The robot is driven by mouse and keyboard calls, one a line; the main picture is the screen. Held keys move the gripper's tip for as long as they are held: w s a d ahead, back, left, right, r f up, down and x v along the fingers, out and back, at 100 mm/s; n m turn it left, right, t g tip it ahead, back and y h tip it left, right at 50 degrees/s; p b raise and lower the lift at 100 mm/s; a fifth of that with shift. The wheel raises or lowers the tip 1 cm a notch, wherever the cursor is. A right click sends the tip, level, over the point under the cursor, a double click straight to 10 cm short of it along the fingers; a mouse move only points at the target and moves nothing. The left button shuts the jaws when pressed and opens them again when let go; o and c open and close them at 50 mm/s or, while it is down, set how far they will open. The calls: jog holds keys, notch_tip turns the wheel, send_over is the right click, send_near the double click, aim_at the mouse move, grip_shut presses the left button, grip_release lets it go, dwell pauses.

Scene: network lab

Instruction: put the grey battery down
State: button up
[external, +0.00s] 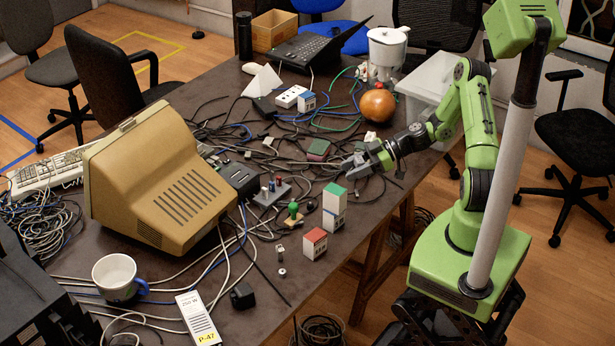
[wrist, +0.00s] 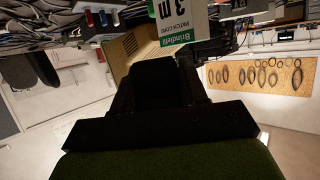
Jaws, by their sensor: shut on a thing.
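My gripper (external: 364,164) is low over the right part of the cluttered table (external: 345,262), pointing left. It is shut on a small grey thing at its fingertips, taken as the grey battery (external: 353,166); the fingers hide much of it. I cannot tell whether it touches the table or the cables below. In the wrist view my gripper (wrist: 165,85) is a dark shape, and the battery cannot be made out there.
A green-topped white box (external: 334,208) stands in front of my gripper; it also shows in the wrist view (wrist: 180,25). A red-and-white box (external: 315,243) is nearer. Cables (external: 270,150) and an orange ball (external: 378,105) lie behind. The table's near right edge has bare room.

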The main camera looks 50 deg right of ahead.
jog(key=d+f+m+t+h+b, duration=0.1)
jog(key=d+m+h+b, duration=0.2)
jog(key=d, duration=0.6)
jog(key=d+f+m+t+h+b, duration=0.2)
jog(key=d+m+h, duration=0.3)
jog(key=d, duration=0.5)
jog(key=s+d+f+m+t+h+b, duration=0.1)
jog(key=d+m+h+b, duration=0.2)
jog(key=d, duration=0.7)
jog(key=shift+d+f+m+t+h+b, duration=0.25)
jog(key=shift+f+m+t+h+b, duration=0.15)
jog(key=shift+h+b, duration=0.25)
notch_tip(320, 180, down, 10)
jog(key=b, duration=0.3)
jog(key=shift+b, duration=0.3)
jog(key=o, duration=1.2)
jog(key=shift+s+r+p, duration=0.1)
jog(key=shift+p, duration=0.35)
